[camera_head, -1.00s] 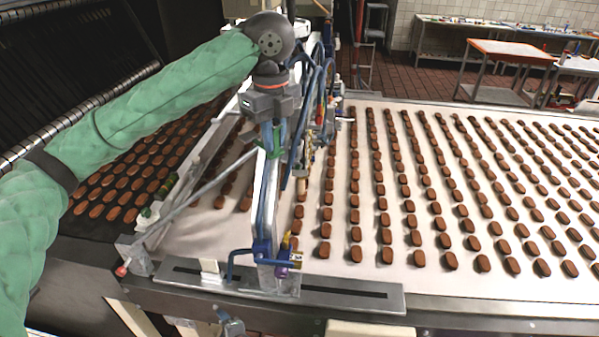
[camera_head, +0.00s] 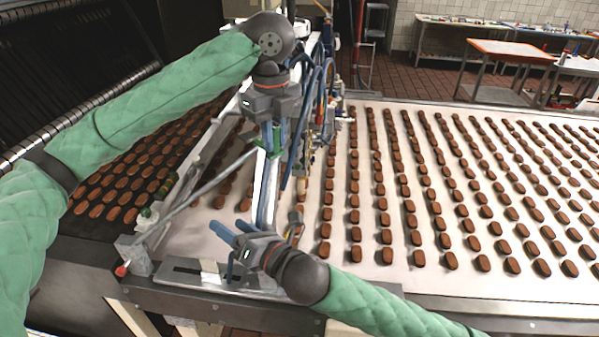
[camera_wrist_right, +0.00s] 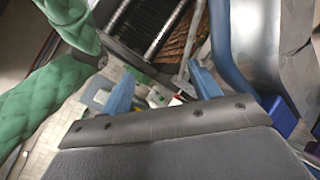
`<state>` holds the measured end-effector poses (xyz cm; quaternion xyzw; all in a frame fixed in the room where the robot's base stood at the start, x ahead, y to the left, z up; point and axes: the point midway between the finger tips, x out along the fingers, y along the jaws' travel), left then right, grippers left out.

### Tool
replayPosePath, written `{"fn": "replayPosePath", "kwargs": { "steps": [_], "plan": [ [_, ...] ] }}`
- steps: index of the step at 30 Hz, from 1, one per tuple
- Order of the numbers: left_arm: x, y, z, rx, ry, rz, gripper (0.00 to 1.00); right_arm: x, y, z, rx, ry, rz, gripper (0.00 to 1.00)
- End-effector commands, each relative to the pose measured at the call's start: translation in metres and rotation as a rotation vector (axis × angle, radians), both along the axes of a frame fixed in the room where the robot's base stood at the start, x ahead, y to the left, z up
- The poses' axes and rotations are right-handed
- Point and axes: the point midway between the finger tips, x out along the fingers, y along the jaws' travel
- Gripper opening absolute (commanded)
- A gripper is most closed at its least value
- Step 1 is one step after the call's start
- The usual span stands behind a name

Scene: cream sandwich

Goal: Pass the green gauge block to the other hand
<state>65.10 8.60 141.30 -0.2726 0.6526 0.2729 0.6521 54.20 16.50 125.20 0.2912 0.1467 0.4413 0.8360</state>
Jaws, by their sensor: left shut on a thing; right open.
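The green gauge block (camera_head: 272,154) shows as a small green piece at the fingertips of my left gripper (camera_head: 273,146). My left gripper points down and is shut on it, and the fingers hide much of it. My right gripper (camera_head: 229,230) is lower in the head view, below and left of the left gripper and apart from the block. Its blue fingers point up and left, spread and empty. In the right wrist view the open fingers (camera_wrist_right: 163,90) frame a cluttered background, and I cannot make out the block clearly there.
A metal frame with blue hoses (camera_head: 318,95) stands right behind my left gripper. A slanted rod (camera_head: 195,195) runs left of it. Brown biscuits (camera_head: 400,200) lie in rows on the white belt (camera_head: 340,240). A slotted metal plate (camera_head: 175,272) lies below my right gripper.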

Motion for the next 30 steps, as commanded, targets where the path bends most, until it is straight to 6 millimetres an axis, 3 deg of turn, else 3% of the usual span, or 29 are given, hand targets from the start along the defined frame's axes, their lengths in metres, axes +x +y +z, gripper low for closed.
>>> {"fn": "replayPosePath", "kwargs": {
  "steps": [6,15,22,30],
  "plan": [
    [0.000,0.000,0.000,0.000,0.000,0.000,0.00,0.022,-0.061,0.059,-0.194,-0.276,-0.059,0.62],
    [0.000,0.000,0.000,0.000,0.000,0.000,0.00,0.047,-0.122,0.104,-0.390,-0.472,-0.145,0.62],
    [0.000,0.000,0.000,0.000,0.000,0.000,0.00,0.055,-0.132,0.113,-0.432,-0.508,-0.165,0.62],
    [0.000,0.000,0.000,0.000,0.000,0.000,0.00,0.077,-0.108,0.113,-0.429,-0.507,-0.165,0.62]
  ]
}}
